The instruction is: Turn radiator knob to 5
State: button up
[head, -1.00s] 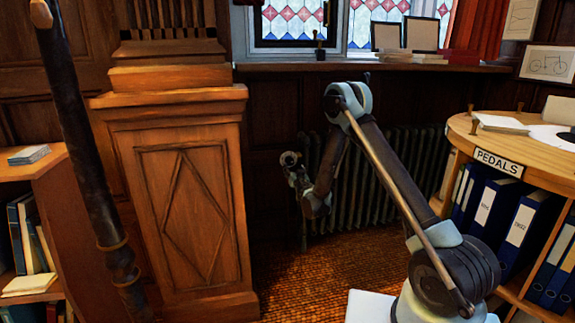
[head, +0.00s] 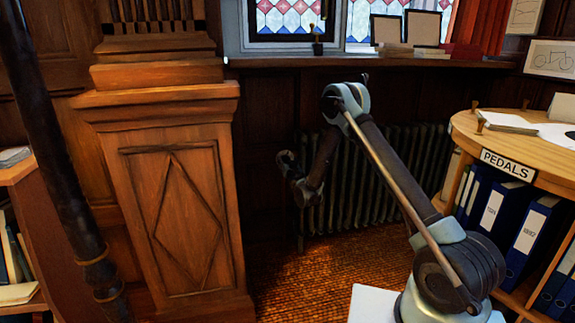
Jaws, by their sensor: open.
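The dark ribbed radiator (head: 372,178) stands against the panelled wall below the window sill, in the middle of the head view. My arm reaches across in front of it. My gripper (head: 287,163) is at the radiator's left end, close to the wooden pillar, and looks small and dark. Its fingers are hard to make out; it is open. I cannot make out the radiator knob; the gripper and wrist cover the area at the radiator's left end. I cannot tell whether the gripper touches anything.
A wooden pillar (head: 178,200) stands close left of my gripper. A round-edged shelf unit (head: 515,141) marked PEDALS, with blue binders (head: 494,209), stands at right. A dark pole (head: 52,150) is at far left. Orange carpet (head: 330,258) lies clear before the radiator.

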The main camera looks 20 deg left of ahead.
jog(key=shift+s+a, duration=0.15)
jog(key=c, duration=1.1)
